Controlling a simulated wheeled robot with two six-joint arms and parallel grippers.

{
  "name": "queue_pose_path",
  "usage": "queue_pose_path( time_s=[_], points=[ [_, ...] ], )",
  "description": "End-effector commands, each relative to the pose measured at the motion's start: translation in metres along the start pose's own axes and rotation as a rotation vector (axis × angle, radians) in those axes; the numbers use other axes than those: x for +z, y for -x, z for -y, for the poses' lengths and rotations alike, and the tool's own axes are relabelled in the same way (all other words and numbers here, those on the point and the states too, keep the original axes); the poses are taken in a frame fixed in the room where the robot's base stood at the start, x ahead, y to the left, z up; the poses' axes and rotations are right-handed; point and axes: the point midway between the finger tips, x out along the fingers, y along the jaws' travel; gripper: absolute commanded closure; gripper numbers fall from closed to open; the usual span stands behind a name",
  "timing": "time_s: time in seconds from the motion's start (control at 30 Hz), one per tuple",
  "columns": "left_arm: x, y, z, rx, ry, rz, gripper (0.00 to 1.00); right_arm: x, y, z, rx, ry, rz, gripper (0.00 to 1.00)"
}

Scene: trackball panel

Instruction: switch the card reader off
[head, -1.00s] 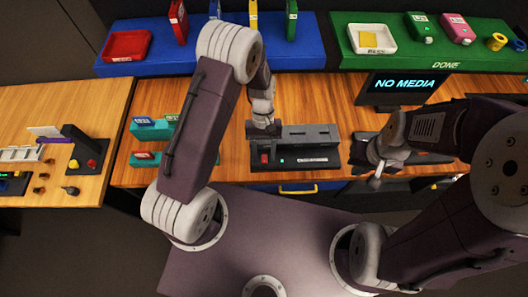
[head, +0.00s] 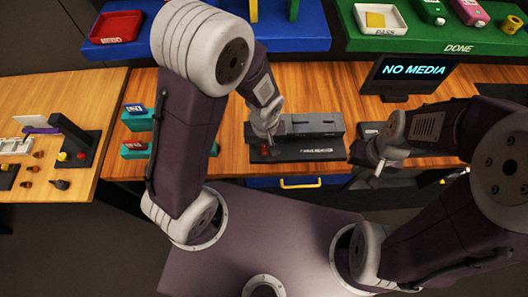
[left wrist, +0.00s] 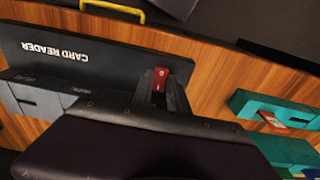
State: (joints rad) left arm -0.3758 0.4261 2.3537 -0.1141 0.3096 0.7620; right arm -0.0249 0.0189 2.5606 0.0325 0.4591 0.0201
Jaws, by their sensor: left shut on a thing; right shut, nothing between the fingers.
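The card reader (head: 318,128) is a dark grey unit on the wooden bench, with a label strip along its front. It also shows, upside down, in the left wrist view (left wrist: 60,75). Its red switch (left wrist: 160,76) is at the end of the base away from the label. My left gripper (head: 270,142) is down at that end, and its fingers (left wrist: 163,95) are shut on the red switch. The fingers hide part of the switch. My right gripper (head: 379,167) is shut and empty, to the right of the reader near the bench's front edge.
A monitor reading NO MEDIA (head: 412,72) stands at the back right. Teal holders with cards (head: 138,120) sit left of the reader. Blue (head: 300,35) and green (head: 400,47) trays lie behind. A drawer with a yellow handle (head: 300,184) is below.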

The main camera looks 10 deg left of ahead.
Motion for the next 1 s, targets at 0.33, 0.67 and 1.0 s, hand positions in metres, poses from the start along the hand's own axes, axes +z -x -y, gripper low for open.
queue_pose_path(
  time_s=[0.33, 0.67, 1.0],
  points=[
    [0.002, -0.001, 0.002, -0.004, 0.001, -0.014, 1.00, 0.001, -0.009, 0.000, 0.000, 0.000, -0.001, 1.00],
    [0.002, 0.000, 0.002, -0.005, 0.001, -0.013, 0.58, 0.001, -0.009, 0.000, 0.000, 0.000, -0.001, 1.00],
    [0.000, 0.037, 0.001, 0.000, 0.002, -0.019, 0.58, 0.000, -0.004, 0.000, 0.000, 0.000, -0.001, 1.00]
  ],
)
